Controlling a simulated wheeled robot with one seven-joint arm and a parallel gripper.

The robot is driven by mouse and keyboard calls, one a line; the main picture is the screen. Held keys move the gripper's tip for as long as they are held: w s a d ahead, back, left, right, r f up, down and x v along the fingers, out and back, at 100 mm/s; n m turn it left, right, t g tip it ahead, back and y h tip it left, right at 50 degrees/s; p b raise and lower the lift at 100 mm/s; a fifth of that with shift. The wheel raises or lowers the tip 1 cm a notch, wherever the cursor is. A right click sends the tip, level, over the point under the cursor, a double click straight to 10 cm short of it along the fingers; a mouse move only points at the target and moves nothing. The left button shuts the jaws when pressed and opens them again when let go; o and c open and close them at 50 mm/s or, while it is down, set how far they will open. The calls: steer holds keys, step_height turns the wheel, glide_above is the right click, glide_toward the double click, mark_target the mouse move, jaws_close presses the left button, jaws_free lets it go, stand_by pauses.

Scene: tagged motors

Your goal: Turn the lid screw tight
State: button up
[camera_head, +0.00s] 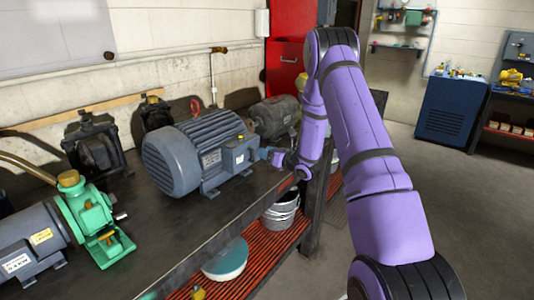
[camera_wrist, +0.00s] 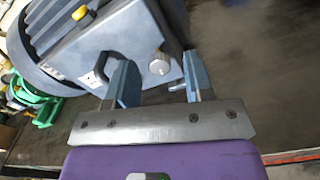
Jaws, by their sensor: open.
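A large grey-blue finned motor (camera_head: 190,155) lies on the workbench, with a box (camera_head: 240,156) on its side facing my gripper. In the wrist view the box lid (camera_wrist: 125,45) fills the upper left. A pale round screw head (camera_wrist: 159,64) sits near the lid's right corner. My gripper (camera_wrist: 160,72) is open, with its blue fingers on either side of the screw head in the picture. Contact with it cannot be told. In the head view my gripper (camera_head: 268,154) is small, beside the box. The screw cannot be made out there.
A smaller dark motor (camera_head: 275,115) stands behind. A green pump (camera_head: 95,220) and a tagged motor (camera_head: 30,240) stand at the near left of the bench (camera_head: 150,235). Grey buckets (camera_head: 281,212) and a teal-topped round container (camera_head: 226,259) sit on the red lower shelf.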

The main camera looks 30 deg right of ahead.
jaws_close()
